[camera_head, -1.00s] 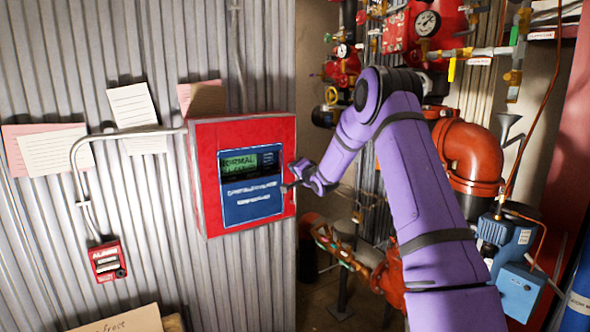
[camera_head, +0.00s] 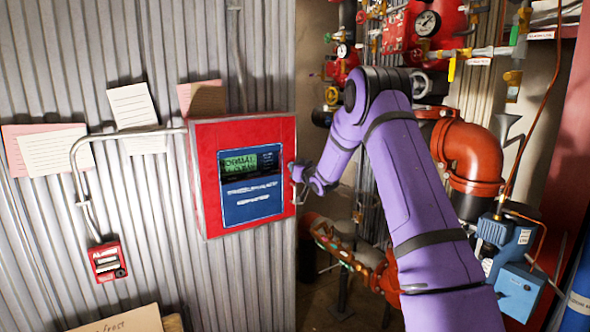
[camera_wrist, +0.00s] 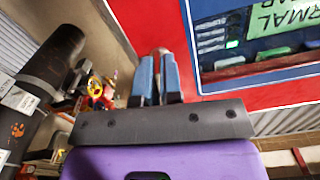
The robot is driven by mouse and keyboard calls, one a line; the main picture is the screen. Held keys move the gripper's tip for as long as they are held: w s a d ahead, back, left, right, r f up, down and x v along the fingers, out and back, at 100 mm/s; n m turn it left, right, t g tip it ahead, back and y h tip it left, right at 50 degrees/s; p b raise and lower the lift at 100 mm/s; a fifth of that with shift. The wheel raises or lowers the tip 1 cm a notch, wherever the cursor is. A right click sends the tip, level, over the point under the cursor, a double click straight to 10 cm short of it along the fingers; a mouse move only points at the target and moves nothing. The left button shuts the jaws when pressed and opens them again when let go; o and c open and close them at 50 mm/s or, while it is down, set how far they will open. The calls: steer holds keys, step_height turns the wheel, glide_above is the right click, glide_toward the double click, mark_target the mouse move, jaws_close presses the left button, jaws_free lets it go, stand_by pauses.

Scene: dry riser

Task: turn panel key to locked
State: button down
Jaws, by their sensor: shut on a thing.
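The red alarm panel (camera_head: 207,180) is mounted on the corrugated wall, with a blue face (camera_head: 252,203) and a green display (camera_head: 240,162). My gripper (camera_head: 298,172) is at the panel's right edge. In the wrist view the two blue-grey fingers of my gripper (camera_wrist: 157,75) are close together against the red panel front (camera_wrist: 150,22), beside the blue face's border. A small metallic piece, the panel key (camera_wrist: 160,51), shows between the fingertips. The fingers hide most of it, so its turned position cannot be told.
A small red alarm box (camera_head: 108,262) hangs at lower left, joined by a grey conduit (camera_head: 110,137). Paper notes (camera_head: 55,150) are on the wall. Red pipes (camera_head: 470,155), gauges and a blue pump unit (camera_head: 518,290) stand to the right, behind and beside my arm.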

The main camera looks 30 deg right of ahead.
steer(key=shift+n, duration=0.7)
steer(key=c, duration=1.3)
jaws_free()
steer(key=s, duration=1)
steer(key=shift+s+d, duration=0.2)
steer(key=shift+s, duration=0.2)
